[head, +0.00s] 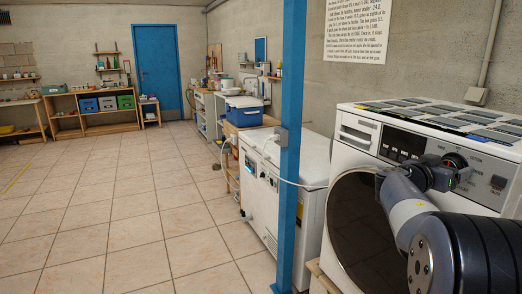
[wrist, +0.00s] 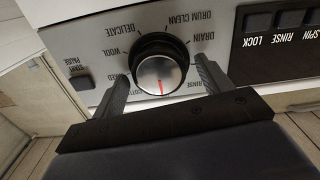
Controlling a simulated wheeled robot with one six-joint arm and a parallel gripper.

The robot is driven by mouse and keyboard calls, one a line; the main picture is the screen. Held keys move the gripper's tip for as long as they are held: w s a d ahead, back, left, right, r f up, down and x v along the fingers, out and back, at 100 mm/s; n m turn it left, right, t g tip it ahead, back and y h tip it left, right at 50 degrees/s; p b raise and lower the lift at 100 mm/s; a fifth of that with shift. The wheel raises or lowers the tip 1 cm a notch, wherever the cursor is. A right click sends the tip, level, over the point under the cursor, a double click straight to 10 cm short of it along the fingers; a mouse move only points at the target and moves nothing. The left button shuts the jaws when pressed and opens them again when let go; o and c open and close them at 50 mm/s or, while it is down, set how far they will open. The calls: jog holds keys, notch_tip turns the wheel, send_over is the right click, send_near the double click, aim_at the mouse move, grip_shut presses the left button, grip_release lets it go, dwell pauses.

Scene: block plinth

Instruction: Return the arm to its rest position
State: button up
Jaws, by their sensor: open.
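My gripper (wrist: 160,92) is open in the wrist view, with one finger on each side of a round knob (wrist: 160,72) on a white washing machine panel. A small gap shows between the fingers and the knob. The knob has a silver face with a red mark pointing down, toward the gripper. In the head view my gripper (head: 385,178) is in front of the washing machine (head: 352,160), with my arm reaching in from the lower right.
A blue post (head: 290,140) stands left of the washing machine. A white chest-like appliance (head: 262,195) stands behind it. Shelves (head: 95,108) and a blue door (head: 157,80) are at the back. The tiled floor (head: 130,210) at left is clear.

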jog(key=s+a+m+b, duration=0.1)
jog(key=s+a, duration=0.1)
jog(key=a, duration=0.4)
jog(key=shift+s, duration=0.2)
